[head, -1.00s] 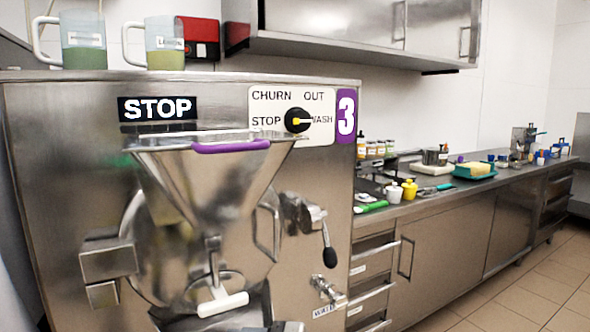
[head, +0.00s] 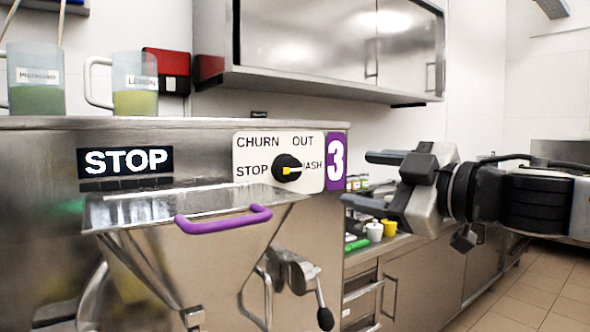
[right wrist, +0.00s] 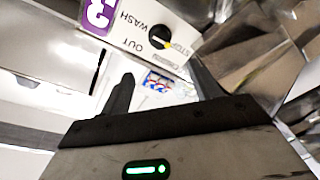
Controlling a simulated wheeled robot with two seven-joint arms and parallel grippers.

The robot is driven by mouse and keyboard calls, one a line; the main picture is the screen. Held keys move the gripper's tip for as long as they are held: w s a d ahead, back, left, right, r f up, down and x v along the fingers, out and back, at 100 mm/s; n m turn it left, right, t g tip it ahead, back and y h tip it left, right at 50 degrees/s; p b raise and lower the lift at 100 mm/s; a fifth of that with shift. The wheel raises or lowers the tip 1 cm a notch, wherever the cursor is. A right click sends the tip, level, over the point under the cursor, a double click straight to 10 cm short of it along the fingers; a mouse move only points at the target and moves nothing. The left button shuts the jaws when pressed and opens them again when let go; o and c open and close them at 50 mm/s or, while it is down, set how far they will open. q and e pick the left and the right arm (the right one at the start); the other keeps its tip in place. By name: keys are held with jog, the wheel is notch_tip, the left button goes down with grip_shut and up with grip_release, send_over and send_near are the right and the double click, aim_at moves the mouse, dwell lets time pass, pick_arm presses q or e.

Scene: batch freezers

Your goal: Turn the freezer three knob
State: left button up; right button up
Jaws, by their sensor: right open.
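The freezer three knob (head: 288,168) is a round black dial on a white panel (head: 262,148) marked CHURN, OUT, STOP and WASH, beside a purple number 3 (head: 336,161). Its yellow and pale mark lies level, the yellow part on the STOP side. The display (head: 126,161) reads STOP. My right gripper (head: 368,180) is open and empty, to the right of the panel and apart from the knob. In the right wrist view the knob (right wrist: 160,38) is beyond and between the open fingers (right wrist: 161,72). My left gripper is not in view.
A steel hopper with a purple handle (head: 224,219) juts out below the panel. A lever (head: 322,300) hangs at its right. Two jugs, one green (head: 36,80) and one yellow-green (head: 135,85), stand on the freezer top. A counter with small jars (head: 375,231) lies behind my right gripper.

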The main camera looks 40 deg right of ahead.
aim_at(294, 170)
jog(key=w+p, duration=0.4)
jog(key=w, duration=0.9)
jog(key=shift+w+a+r, duration=0.1)
jog(key=shift+w, duration=0.3)
jog(key=shift+w+p, duration=0.5)
jog(key=shift+w, duration=0.15)
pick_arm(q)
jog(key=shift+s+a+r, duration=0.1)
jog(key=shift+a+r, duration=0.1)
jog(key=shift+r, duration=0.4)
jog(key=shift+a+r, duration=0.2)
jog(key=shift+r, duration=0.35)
pick_arm(e)
jog(key=c, duration=0.9)
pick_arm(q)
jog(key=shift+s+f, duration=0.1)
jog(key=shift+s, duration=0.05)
pick_arm(e)
jog(key=shift+c, duration=0.3)
